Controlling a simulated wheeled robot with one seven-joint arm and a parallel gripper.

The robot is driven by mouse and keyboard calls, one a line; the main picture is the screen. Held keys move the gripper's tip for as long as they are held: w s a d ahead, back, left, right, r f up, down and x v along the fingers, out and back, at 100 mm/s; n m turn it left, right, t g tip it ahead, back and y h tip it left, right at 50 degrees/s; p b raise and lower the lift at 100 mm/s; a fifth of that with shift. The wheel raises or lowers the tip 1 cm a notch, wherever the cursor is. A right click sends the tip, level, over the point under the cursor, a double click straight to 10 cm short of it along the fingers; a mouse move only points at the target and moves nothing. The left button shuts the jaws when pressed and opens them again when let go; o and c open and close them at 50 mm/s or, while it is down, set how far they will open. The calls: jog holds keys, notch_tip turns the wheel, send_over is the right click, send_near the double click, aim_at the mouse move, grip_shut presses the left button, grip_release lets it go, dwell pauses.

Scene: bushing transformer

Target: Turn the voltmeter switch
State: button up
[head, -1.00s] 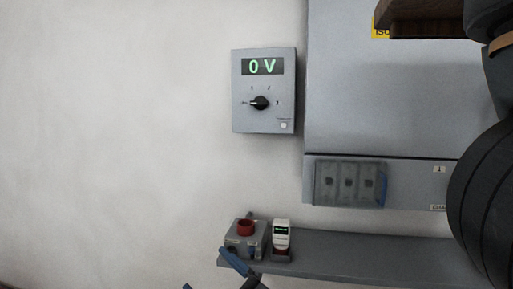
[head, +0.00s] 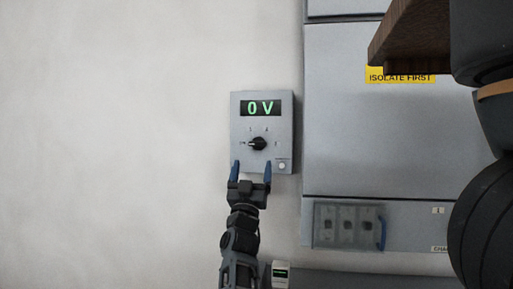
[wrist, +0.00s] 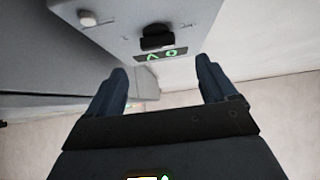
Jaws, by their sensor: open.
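The voltmeter (head: 240,125) is a grey box on the wall with a green "0 V" display (head: 261,108). Its black switch knob (head: 258,144) sits below the display, with its pointer toward the left. My gripper (head: 251,168) is open and empty just below the knob, its blue fingers pointing up and set apart over the lower part of the box. In the wrist view, the knob (wrist: 157,38) shows upside down beyond the open gripper (wrist: 165,80), roughly between the fingers and apart from them.
A large grey cabinet (head: 385,130) with a yellow "ISOLATE FIRST" label stands right of the voltmeter. Below it is a clear-covered panel (head: 347,226) with a blue handle. A small device (head: 280,273) stands on the shelf below. The wall at left is clear.

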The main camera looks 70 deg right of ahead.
aim_at(257, 145)
jog(key=shift+p+x, duration=1.45)
jog(key=shift+x, duration=2.65)
jog(key=shift+s, duration=0.1)
jog(key=shift+f+m+g, duration=0.1)
jog(key=shift+m+g, duration=0.2)
jog(key=shift+g, duration=0.2)
jog(key=c, duration=1.1)
